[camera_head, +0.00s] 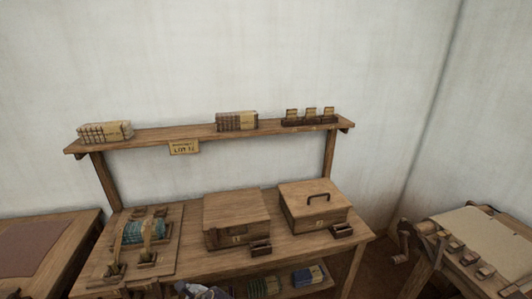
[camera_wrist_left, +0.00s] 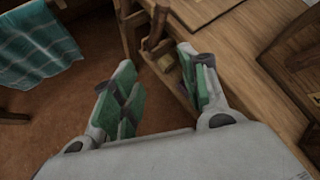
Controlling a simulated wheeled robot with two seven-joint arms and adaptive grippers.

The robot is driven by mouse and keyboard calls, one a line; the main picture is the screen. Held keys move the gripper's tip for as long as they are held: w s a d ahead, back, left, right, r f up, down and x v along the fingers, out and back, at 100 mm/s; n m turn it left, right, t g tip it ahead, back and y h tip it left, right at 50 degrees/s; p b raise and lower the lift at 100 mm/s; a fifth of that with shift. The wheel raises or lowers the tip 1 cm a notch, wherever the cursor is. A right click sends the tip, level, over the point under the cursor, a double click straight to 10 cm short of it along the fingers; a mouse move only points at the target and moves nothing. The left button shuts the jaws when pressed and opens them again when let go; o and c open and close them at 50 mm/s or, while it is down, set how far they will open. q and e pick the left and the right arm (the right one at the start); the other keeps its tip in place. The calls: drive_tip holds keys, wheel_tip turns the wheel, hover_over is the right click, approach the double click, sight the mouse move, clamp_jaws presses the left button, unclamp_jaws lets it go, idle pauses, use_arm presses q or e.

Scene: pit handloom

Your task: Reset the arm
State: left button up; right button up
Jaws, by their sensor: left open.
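My left gripper (camera_wrist_left: 157,60) shows in the left wrist view with its two green-padded fingers spread apart. Nothing is between the fingers. It hangs over the brown floor (camera_wrist_left: 60,115), beside the edge of a wooden table (camera_wrist_left: 235,40). My right gripper is not in either view.
The workbench (camera_head: 180,270) holds two wooden boxes (camera_head: 236,208) (camera_head: 313,196) and a board with a teal spool (camera_head: 148,230). A shelf (camera_head: 195,132) stands above. A crank-fitted table (camera_head: 500,225) is at right. Teal checked cloth (camera_wrist_left: 40,45) hangs near my left gripper.

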use_arm(q)
drive_tip(key=s+d+r+n+g+h, duration=0.25)
drive_tip(key=s+n+h, duration=0.65)
drive_tip(key=s+n, duration=0.65)
wheel_tip(320, 180, down, 34)
drive_tip(key=n, duration=0.2)
drive_tip(key=s+a+f+g, duration=0.1)
drive_tip(key=s+a+f, duration=0.2)
drive_tip(key=s+f, duration=1.7)
drive_tip(key=shift+s+a+m+g+y, duration=0.2)
drive_tip(key=shift+s+m+g+y, duration=0.15)
drive_tip(key=shift+s, duration=1.05)
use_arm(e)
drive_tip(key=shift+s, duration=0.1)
